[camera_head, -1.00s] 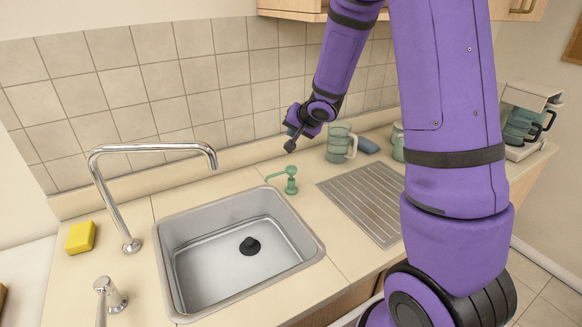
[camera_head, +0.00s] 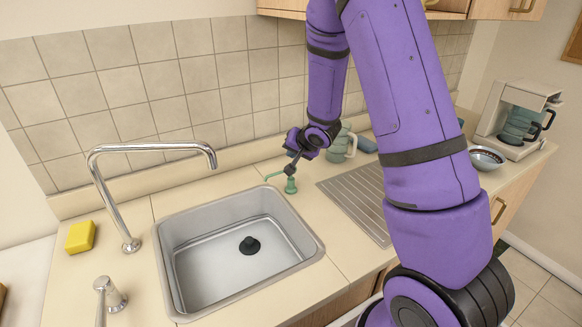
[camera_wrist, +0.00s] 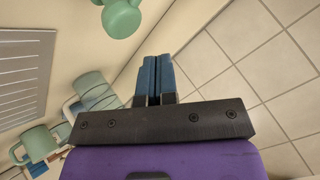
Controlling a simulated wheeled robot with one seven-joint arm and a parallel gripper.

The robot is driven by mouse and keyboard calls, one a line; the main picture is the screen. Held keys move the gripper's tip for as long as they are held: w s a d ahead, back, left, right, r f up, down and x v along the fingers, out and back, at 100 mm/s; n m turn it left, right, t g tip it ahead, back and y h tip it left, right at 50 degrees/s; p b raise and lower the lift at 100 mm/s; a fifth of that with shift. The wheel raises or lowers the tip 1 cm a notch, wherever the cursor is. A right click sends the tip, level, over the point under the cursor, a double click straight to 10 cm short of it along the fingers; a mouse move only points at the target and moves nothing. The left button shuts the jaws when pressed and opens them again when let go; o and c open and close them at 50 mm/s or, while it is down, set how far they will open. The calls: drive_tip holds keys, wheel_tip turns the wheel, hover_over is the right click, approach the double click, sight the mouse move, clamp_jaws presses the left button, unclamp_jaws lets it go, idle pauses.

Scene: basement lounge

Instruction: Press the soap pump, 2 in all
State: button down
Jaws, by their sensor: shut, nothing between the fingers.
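The green soap pump (camera_head: 291,185) stands on the counter behind the sink's right rear corner, its spout pointing left. My gripper (camera_head: 289,170) is shut and empty, with its tips right at the top of the pump in the head view and hiding part of its head. I cannot tell whether they touch or press it. In the wrist view the shut blue fingers (camera_wrist: 152,66) show at the middle, and a green rounded part that looks like the pump (camera_wrist: 122,17) is at the top edge, apart from the fingers in the picture.
The steel sink (camera_head: 172,262) and tall faucet (camera_head: 150,148) are to the left, with a yellow sponge (camera_head: 80,236) beyond. A bowl (camera_head: 486,158) and coffee maker (camera_head: 516,120) stand farther right.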

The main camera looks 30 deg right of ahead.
drive_tip(key=shift+f, duration=0.8)
idle(1.5)
drive_tip(key=shift+f, duration=0.45)
drive_tip(key=shift+f, duration=0.95)
idle(1.2)
drive_tip(key=shift+r, duration=1.4)
drive_tip(key=shift+r, duration=0.1)
drive_tip(key=shift+r, duration=2.4)
